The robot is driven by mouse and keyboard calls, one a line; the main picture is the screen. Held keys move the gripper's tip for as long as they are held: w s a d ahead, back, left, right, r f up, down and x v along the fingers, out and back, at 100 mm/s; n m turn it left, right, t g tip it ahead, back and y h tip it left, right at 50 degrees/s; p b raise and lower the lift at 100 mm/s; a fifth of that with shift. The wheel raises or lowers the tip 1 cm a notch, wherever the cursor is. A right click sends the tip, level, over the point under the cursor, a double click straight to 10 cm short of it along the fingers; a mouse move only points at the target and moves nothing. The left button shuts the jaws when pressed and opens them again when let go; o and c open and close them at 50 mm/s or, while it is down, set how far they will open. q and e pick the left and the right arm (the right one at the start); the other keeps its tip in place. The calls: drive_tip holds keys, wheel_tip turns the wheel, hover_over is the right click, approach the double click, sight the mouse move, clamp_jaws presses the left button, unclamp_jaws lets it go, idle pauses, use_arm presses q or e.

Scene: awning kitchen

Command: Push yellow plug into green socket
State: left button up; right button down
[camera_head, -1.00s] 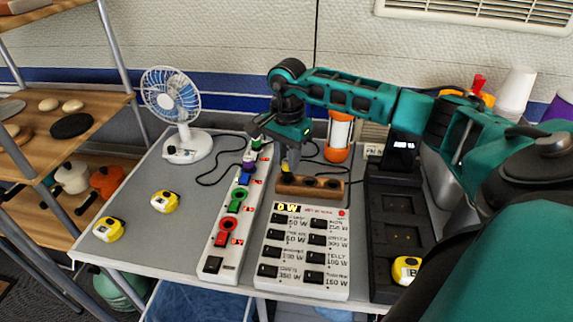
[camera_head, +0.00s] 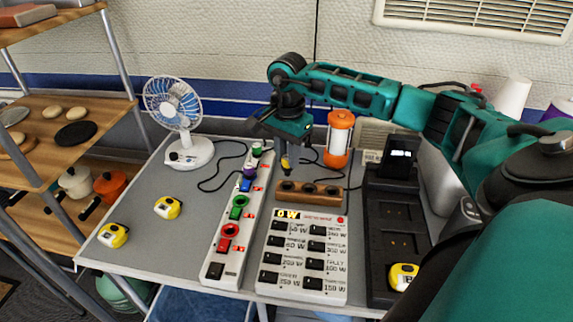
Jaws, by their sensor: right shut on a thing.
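My right gripper (camera_head: 285,152) is shut on the yellow plug (camera_head: 286,164), a small upright piece. The plug hangs just above the left end of the brown wooden block (camera_head: 322,196) with dark holes and looks clear of it. The green socket (camera_head: 238,208) is on the long white power strip (camera_head: 213,250), to the left of and nearer than the plug. The strip also carries a red socket (camera_head: 229,231), a blue socket (camera_head: 246,184) and others towards the back. My left gripper is not in view.
A white panel of labelled switches (camera_head: 301,262) lies right of the strip. A blue fan (camera_head: 174,105), two yellow tape measures and a cable are to the left. An orange lantern (camera_head: 338,140) and a black tray (camera_head: 394,240) are right.

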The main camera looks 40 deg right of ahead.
wheel_tip(320, 180, up, 2)
drive_tip(key=shift+a+r+p, duration=0.1)
drive_tip(key=shift+p, duration=0.35)
use_arm(q)
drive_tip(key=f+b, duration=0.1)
drive_tip(key=b, duration=0.2)
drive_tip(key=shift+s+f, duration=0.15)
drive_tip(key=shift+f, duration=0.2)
use_arm(e)
drive_tip(key=w+a+f, duration=0.1)
drive_tip(key=a+f, duration=0.1)
drive_tip(key=a, duration=0.3)
drive_tip(key=w+a+f, duration=0.2)
drive_tip(key=a, duration=0.4)
drive_tip(key=shift+w+a, duration=0.25)
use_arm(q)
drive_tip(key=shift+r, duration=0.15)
use_arm(e)
drive_tip(key=shift+f, duration=0.15)
use_arm(q)
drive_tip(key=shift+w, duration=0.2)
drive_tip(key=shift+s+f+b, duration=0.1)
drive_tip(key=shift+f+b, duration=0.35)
drive_tip(key=shift+b, duration=0.05)
use_arm(e)
drive_tip(key=shift+f, duration=0.3)
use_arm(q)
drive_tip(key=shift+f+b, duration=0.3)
use_arm(e)
drive_tip(key=shift+f, duration=0.3)
